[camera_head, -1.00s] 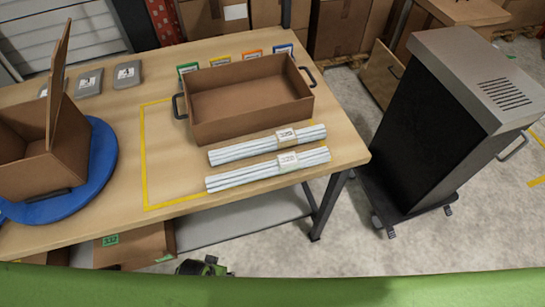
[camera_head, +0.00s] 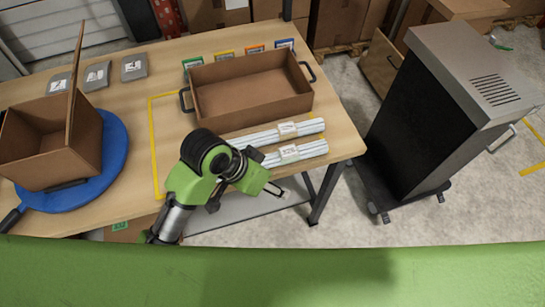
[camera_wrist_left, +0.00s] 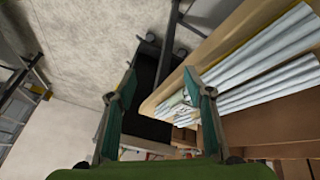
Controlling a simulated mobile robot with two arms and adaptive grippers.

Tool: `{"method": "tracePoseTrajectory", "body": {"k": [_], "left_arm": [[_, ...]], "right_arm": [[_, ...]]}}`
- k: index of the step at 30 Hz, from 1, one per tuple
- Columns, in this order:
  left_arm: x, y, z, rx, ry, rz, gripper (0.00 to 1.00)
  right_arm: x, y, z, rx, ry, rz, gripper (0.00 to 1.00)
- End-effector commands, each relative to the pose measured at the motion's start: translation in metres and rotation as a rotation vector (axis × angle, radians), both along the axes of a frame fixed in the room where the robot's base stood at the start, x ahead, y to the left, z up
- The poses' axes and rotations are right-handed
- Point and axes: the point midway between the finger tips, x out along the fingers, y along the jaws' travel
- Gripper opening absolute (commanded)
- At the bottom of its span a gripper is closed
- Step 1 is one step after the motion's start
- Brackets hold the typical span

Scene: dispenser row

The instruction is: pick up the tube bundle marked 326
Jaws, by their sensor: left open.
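Two bundles of pale tubes lie side by side on the wooden table in the head view, a back bundle (camera_head: 300,129) and a front bundle (camera_head: 305,152). Each has a white label around it; the numbers are too small to read surely. My left gripper (camera_head: 277,190) is beside the table's front edge, just in front of the front bundle, and my arm hides the bundles' left ends. In the left wrist view the gripper (camera_wrist_left: 160,88) is open and empty; the tubes (camera_wrist_left: 262,55) are at the upper right, partly behind one finger. My right gripper is not in view.
An open brown tray (camera_head: 250,95) with black handles stands behind the bundles. A cardboard box (camera_head: 45,145) sits on a blue turntable (camera_head: 115,165) at the left. A dark cabinet (camera_head: 425,120) on casters stands right of the table, with bare floor between.

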Motion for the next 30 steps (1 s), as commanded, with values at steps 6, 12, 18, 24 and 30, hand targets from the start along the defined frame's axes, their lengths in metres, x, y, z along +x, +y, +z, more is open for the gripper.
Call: {"method": "tracePoseTrajectory", "body": {"k": [6, 12, 18, 24, 30], "left_arm": [[0.029, -0.043, 0.031, 0.067, -0.006, -0.264, 0.47], [0.054, -0.047, 0.058, 0.21, 0.012, -0.446, 0.47], [0.082, -0.029, 0.087, 0.368, 0.046, -0.53, 0.47], [0.097, -0.012, 0.107, 0.455, 0.07, -0.546, 0.47], [0.099, -0.009, 0.094, 0.473, 0.081, -0.547, 0.47]], "right_arm": [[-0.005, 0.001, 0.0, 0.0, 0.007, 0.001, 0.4], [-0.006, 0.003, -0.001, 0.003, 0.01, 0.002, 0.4], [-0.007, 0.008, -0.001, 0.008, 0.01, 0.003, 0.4], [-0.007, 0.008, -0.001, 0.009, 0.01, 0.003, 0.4], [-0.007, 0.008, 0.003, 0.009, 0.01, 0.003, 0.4]]}}
